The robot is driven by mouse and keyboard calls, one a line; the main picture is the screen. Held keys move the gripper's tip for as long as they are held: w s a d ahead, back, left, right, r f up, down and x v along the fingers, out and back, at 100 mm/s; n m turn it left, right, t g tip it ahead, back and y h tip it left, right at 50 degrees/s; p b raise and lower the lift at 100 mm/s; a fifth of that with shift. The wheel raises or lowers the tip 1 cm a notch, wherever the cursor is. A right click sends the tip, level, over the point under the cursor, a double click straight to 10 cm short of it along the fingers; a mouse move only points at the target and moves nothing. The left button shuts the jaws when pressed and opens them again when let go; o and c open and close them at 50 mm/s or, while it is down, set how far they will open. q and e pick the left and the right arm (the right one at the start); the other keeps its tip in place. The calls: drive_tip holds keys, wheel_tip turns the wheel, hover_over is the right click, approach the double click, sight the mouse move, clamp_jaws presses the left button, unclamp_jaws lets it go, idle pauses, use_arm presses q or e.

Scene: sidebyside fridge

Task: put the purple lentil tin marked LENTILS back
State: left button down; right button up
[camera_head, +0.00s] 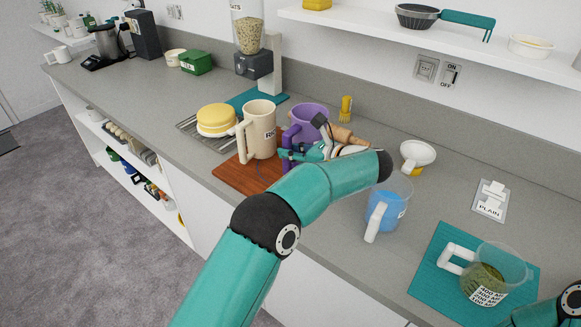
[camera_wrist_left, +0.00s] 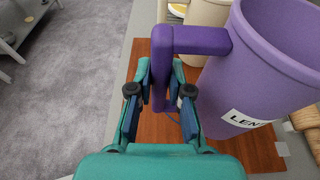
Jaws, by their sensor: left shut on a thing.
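The purple lentil tin (camera_head: 308,115) is a large mug-shaped container with a side handle, upright at the back of the brown board (camera_head: 238,179). In the left wrist view the tin (camera_wrist_left: 272,65) shows part of its label, "LEN", and its handle (camera_wrist_left: 195,41) comes down between my fingers. My left gripper (camera_head: 286,155) is shut on that handle, with one finger on each side in the wrist view (camera_wrist_left: 162,80). The arm hides the tin's lower part in the head view, so I cannot tell whether its base touches the board. My right gripper is out of view.
A cream mug-shaped tin (camera_head: 261,132) stands close to the left of the purple one. A wooden roller-like thing (camera_head: 345,137) lies behind. A blue-filled jug (camera_head: 388,205) and a green-filled jug on a teal mat (camera_head: 431,277) stand to the right. A shelf (camera_head: 430,38) hangs above.

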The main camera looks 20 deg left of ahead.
sight(290, 167)
use_arm(q)
wheel_tip(290, 167, down, 5)
drive_tip(key=shift+f+p, duration=0.1)
drive_tip(key=shift+p, duration=0.55)
drive_tip(key=c, duration=1.1)
unclamp_jaws()
drive_tip(key=shift+f, duration=0.1)
